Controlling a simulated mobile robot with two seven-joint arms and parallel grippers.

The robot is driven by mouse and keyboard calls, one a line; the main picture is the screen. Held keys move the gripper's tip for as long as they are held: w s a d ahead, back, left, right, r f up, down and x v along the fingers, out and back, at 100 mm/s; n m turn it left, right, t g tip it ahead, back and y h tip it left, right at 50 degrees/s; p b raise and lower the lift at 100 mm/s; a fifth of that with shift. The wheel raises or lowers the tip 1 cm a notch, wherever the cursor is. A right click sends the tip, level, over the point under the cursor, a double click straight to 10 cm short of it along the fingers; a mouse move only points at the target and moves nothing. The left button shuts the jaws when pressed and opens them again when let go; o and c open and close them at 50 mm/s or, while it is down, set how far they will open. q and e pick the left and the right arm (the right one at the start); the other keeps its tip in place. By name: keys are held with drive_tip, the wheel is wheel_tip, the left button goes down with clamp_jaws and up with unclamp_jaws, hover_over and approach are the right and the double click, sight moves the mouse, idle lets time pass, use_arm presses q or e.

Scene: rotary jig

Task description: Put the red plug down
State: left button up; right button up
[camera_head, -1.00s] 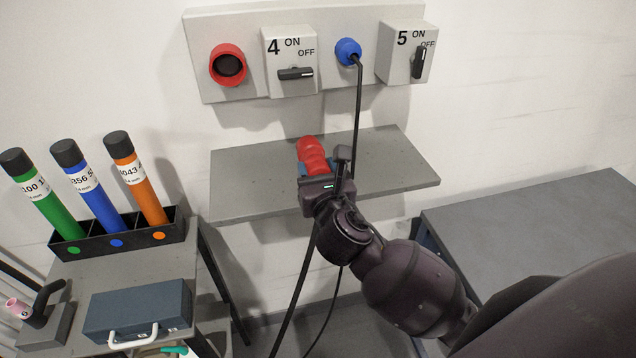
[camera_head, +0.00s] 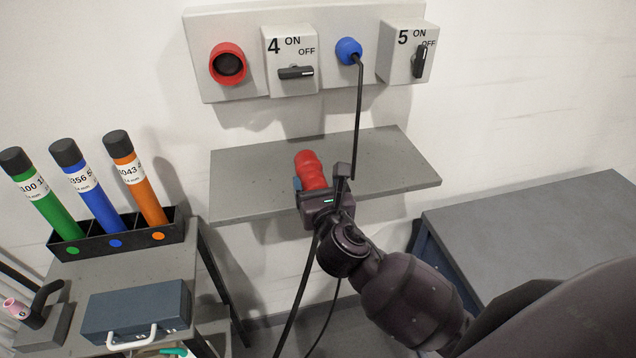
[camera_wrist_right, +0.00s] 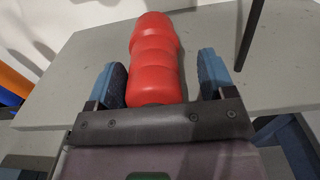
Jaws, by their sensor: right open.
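The red plug (camera_head: 311,170) lies on the grey wall shelf (camera_head: 250,180), below the socket panel. My right gripper (camera_head: 318,186) is at the shelf's front edge, behind the plug's near end. In the right wrist view the plug (camera_wrist_right: 155,60) lies between the two blue fingers of the gripper (camera_wrist_right: 160,85). A gap shows on each side of the plug, so the fingers are open and apart from it. The plug's near end is partly hidden by the gripper body. My left gripper is not in view.
The panel has an empty red socket (camera_head: 228,64), switches 4 (camera_head: 291,60) and 5 (camera_head: 408,52), and a blue plug (camera_head: 348,51) whose black cable (camera_head: 358,120) hangs close to my right gripper. A tube rack (camera_head: 120,236) stands left; a grey bench (camera_head: 540,230) stands right.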

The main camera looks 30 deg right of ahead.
drive_tip(key=shift+r, duration=0.2)
drive_tip(key=b+v, duration=0.1)
drive_tip(key=v, duration=1.1)
drive_tip(key=s+d+f+m+g+y, duration=0.1)
drive_tip(key=s+d+f+m+g, duration=0.1)
drive_tip(key=f+m, duration=0.6)
drive_tip(key=s+d+f+m+g+y, duration=0.1)
drive_tip(key=s+d+f+m+g, duration=0.1)
drive_tip(key=f+m, duration=0.6)
drive_tip(key=s+d+f+m+g+y, duration=0.1)
drive_tip(key=s+f+m, duration=0.3)
drive_tip(key=f+m, duration=0.5)
drive_tip(key=d+m+y, duration=0.1)
drive_tip(key=m, duration=0.6)
drive_tip(key=shift+g, duration=0.4)
drive_tip(key=shift+s+d, duration=0.1)
drive_tip(key=shift+s, duration=0.05)
